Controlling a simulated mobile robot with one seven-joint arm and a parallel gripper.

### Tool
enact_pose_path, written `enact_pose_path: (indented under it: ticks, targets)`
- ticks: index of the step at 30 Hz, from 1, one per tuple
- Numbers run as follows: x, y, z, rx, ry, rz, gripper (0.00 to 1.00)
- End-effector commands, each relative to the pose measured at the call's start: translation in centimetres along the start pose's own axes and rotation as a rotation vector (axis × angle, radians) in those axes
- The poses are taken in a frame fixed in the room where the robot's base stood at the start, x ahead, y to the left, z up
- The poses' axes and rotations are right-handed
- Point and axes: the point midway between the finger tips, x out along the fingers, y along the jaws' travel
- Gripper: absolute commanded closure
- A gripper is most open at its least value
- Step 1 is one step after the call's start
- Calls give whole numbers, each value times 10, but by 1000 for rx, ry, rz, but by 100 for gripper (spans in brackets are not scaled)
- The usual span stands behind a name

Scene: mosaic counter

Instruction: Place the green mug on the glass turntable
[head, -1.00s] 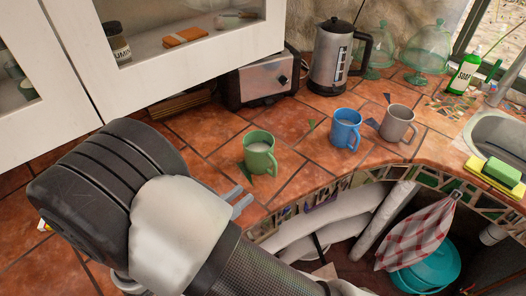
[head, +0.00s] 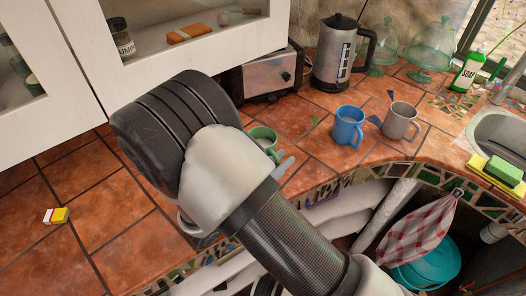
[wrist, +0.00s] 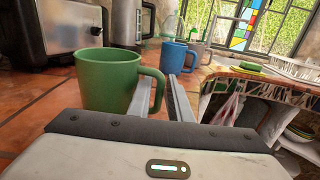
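The green mug (wrist: 105,82) stands upright on the tiled counter at left in the wrist view, its handle pointing right. In the head view the mug (head: 264,134) is partly hidden behind my arm. My gripper (wrist: 159,88) is open, its two fingers apart, with the mug's handle between them in the picture; I cannot tell whether they touch it. In the head view the fingertips (head: 285,166) are just right of the mug. I cannot clearly make out a glass turntable; a patterned mosaic patch (head: 452,103) lies near the soap bottle.
A blue mug (head: 347,127) and a grey-brown mug (head: 401,122) stand to the right. A toaster (head: 266,76), a kettle (head: 336,52) and glass domes (head: 429,47) stand behind. A soap bottle (head: 466,72) is near the sink (head: 503,134). White cabinets overhang the left.

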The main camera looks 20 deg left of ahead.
Motion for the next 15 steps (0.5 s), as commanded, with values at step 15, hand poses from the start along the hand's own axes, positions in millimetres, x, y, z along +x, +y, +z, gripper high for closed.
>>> enact_pose_path:
  ticks: [15]
  targets:
    - [30,0,0,0,0,0,87]
